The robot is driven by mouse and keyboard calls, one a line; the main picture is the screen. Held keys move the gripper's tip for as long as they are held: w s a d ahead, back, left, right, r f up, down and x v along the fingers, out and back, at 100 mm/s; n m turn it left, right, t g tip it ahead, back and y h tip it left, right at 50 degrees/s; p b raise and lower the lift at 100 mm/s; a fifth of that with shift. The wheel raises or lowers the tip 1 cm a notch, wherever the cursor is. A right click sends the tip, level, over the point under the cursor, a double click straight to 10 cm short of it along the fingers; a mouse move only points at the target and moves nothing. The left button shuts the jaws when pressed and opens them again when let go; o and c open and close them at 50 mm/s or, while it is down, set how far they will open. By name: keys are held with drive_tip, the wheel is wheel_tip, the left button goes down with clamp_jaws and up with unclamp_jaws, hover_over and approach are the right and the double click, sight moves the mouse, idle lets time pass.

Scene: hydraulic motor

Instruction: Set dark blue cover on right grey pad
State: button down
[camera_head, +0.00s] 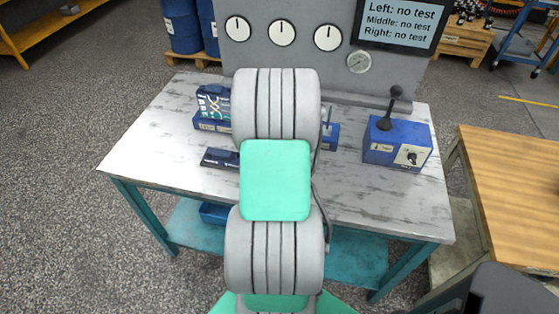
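A flat dark blue piece (216,158) with small pale lettering lies on the worktable, left of my arm. It may be the dark blue cover, but I cannot tell for sure, and my arm may hide its right end. I cannot make out any grey pad; the middle of the table is behind my arm. My grey and green arm fills the centre of the head view. My gripper is not visible, so what it holds cannot be seen.
The worktable (155,135) carries a blue case (212,126), a blue part (331,138) partly behind my arm, and a blue lever box (397,145). A gauge panel (300,62) and screen (400,22) stand behind. A wooden table (515,190) is at right.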

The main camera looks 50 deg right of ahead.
drive_tip(key=shift+f, duration=0.35)
drive_tip(key=c, duration=0.7)
unclamp_jaws()
drive_tip(key=shift+o, duration=0.2)
